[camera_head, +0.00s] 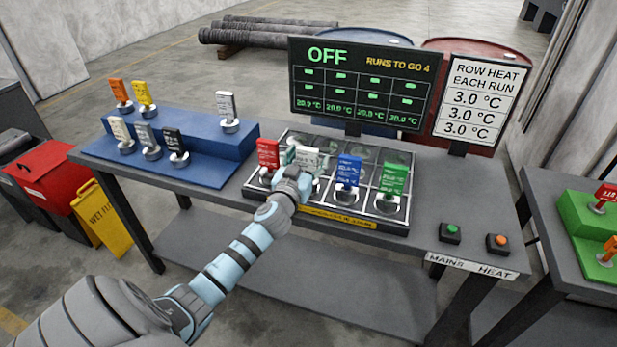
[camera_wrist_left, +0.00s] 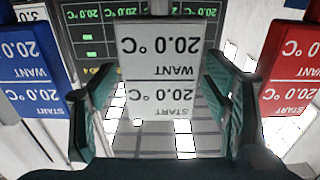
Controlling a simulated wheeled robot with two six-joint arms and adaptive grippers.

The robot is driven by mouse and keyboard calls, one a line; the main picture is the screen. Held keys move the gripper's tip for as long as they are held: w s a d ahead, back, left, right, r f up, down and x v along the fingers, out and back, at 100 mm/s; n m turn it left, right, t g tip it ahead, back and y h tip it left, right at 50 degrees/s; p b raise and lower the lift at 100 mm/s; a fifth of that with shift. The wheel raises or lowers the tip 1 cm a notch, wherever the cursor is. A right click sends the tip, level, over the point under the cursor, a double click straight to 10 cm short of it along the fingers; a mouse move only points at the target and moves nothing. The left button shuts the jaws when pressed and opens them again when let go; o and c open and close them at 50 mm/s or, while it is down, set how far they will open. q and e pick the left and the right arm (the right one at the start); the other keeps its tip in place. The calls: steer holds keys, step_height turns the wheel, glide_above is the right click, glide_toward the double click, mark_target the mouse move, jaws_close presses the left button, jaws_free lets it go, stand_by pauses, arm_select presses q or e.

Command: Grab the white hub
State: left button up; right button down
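A white hub with a white tag (camera_head: 307,157) stands in the front row of the gridded tray (camera_head: 402,228), between the red hub (camera_head: 268,154) and the blue hub (camera_head: 348,172). My left gripper (camera_head: 293,182) is right in front of it and hides its lower part in the head view. In the left wrist view, which is upside down, the white tag (camera_wrist_left: 160,68) reads 20.0 °C, and the two fingers of my left gripper (camera_wrist_left: 165,112) stand apart on either side of it. I see no clear contact. My right gripper is not in view.
A green hub (camera_head: 394,180) stands right of the blue one. Several tagged hubs stand on the blue stepped stand (camera_head: 205,140), including pale ones. The screen (camera_head: 358,84) reads OFF. Green (camera_head: 450,233) and orange (camera_head: 497,244) buttons sit at the front right.

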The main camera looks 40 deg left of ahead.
arm_select(q)
jaws_close()
steer(key=shift+r, duration=0.1)
steer(key=shift+r, duration=0.1)
